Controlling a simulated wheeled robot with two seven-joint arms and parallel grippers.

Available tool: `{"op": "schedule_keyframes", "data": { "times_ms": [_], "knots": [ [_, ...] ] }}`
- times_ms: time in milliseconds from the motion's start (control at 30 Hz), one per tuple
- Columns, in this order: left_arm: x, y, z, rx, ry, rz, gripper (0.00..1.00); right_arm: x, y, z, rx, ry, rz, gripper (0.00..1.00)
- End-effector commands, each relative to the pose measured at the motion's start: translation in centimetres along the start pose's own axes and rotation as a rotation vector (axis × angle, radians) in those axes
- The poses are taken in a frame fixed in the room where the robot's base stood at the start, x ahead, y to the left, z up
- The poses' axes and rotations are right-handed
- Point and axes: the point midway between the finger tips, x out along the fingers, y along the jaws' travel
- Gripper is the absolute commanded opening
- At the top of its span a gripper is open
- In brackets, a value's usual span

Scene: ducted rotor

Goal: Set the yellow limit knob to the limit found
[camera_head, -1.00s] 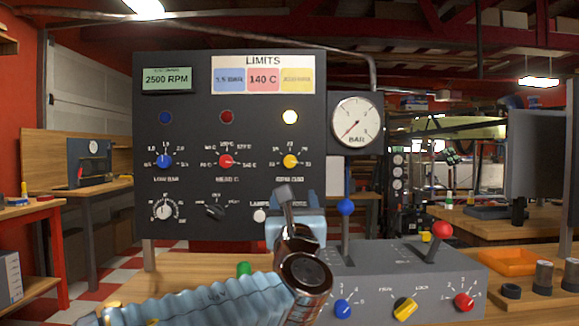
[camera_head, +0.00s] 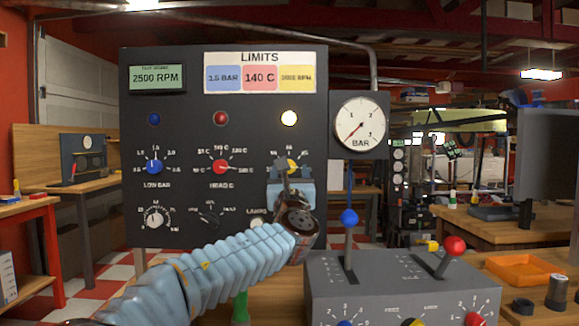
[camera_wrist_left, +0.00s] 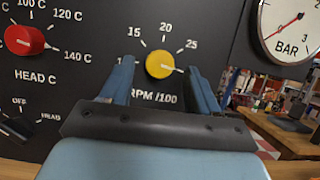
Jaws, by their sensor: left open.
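The yellow limit knob (camera_wrist_left: 160,65) is on the dark panel, above the label RPM /100. In the wrist view its pointer is toward the lower right, below the 25 mark. In the head view the knob (camera_head: 291,167) is partly hidden by my left gripper (camera_head: 289,166). My left gripper (camera_wrist_left: 162,78) is open, its two blue fingers on either side of the knob's lower part; contact cannot be told. The LIMITS card (camera_head: 259,72) shows 1.5 BAR, 140 C and a yellow RPM field too small to read surely. The display (camera_head: 157,78) reads 2500 RPM. The yellow lamp (camera_head: 289,118) glows.
The red knob (camera_head: 221,167) and blue knob (camera_head: 154,167) sit left of the yellow one. A round BAR gauge (camera_head: 361,125) is at right. A grey lever console (camera_head: 400,285) with blue and red ball levers stands in front, lower right.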

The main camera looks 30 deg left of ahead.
Motion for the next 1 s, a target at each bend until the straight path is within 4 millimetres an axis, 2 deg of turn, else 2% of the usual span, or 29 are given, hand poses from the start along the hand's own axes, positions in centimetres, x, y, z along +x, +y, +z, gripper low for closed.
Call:
{"op": "schedule_keyframes", "data": {
  "times_ms": [133, 433, 800, 1000],
  "knots": [
    [1.11, 0.02, 0.01, 0.001, 0.000, 0.001, 0.61, -0.38, -0.22, 0.05, -0.001, -0.002, -0.001, 0.43],
    [1.25, 0.03, -0.04, 0.000, 0.000, 0.000, 0.60, -0.34, -0.21, 0.06, -0.001, -0.002, -0.001, 0.43],
    [1.22, 0.03, -0.03, 0.000, 0.000, 0.000, 0.05, -0.34, -0.20, 0.05, -0.001, -0.002, -0.001, 0.43],
    [1.20, 0.01, -0.08, -0.015, 0.000, 0.007, 0.05, -0.19, -0.13, 0.05, -0.001, -0.002, -0.001, 0.43]
  ]
}}
